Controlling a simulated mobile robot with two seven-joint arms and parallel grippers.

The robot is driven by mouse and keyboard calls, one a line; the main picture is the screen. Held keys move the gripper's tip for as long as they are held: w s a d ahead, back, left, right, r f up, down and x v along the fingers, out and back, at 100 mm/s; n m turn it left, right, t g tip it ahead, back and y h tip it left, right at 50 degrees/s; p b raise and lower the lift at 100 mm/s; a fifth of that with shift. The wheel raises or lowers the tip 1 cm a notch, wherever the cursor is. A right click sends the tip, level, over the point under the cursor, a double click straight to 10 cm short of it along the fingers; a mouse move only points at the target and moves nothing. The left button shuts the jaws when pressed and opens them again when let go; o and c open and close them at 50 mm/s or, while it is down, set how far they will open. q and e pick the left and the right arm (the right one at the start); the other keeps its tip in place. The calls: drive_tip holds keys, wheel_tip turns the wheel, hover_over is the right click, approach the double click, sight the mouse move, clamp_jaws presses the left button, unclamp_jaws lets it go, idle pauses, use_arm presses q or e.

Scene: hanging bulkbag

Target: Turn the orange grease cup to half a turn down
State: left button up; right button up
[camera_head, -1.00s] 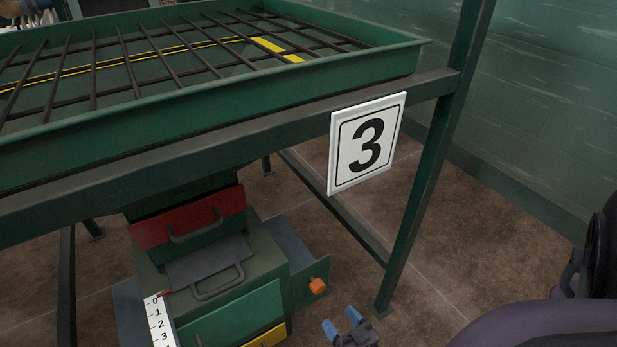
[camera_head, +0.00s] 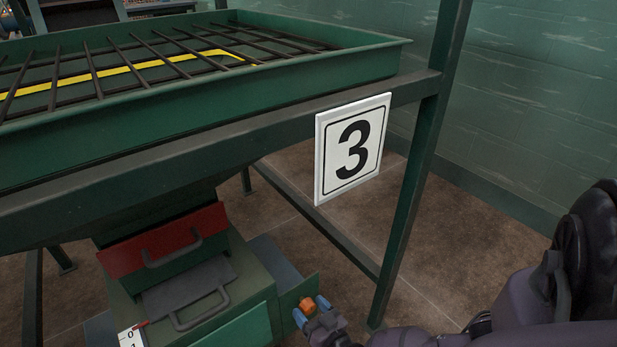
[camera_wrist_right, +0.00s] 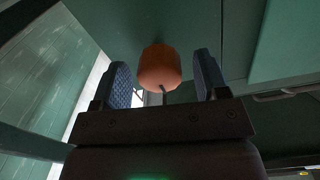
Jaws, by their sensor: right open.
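The orange grease cup (camera_head: 307,305) sticks out from the green plate on the right side of the green machine box. My right gripper (camera_head: 312,311) is at the cup in the head view, its blue fingertips close to it. In the right wrist view the orange cup (camera_wrist_right: 160,68) shows between the two open blue-padded fingers (camera_wrist_right: 164,80), with space on both sides. A short dark mark or pin shows at the cup's lower edge. I cannot tell whether the fingertips reach fully around the cup. My left gripper is not in view.
A green hopper frame with a dark bar grid (camera_head: 190,55) stands above the box. A "3" sign (camera_head: 352,148) hangs on its beam, and a green post (camera_head: 415,190) stands right of the cup. Red and grey handled plates (camera_head: 165,240) sit on the box.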

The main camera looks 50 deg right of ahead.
drive_tip(key=shift+w, duration=0.25)
drive_tip(key=c, duration=0.9)
drive_tip(key=shift+c, duration=0.2)
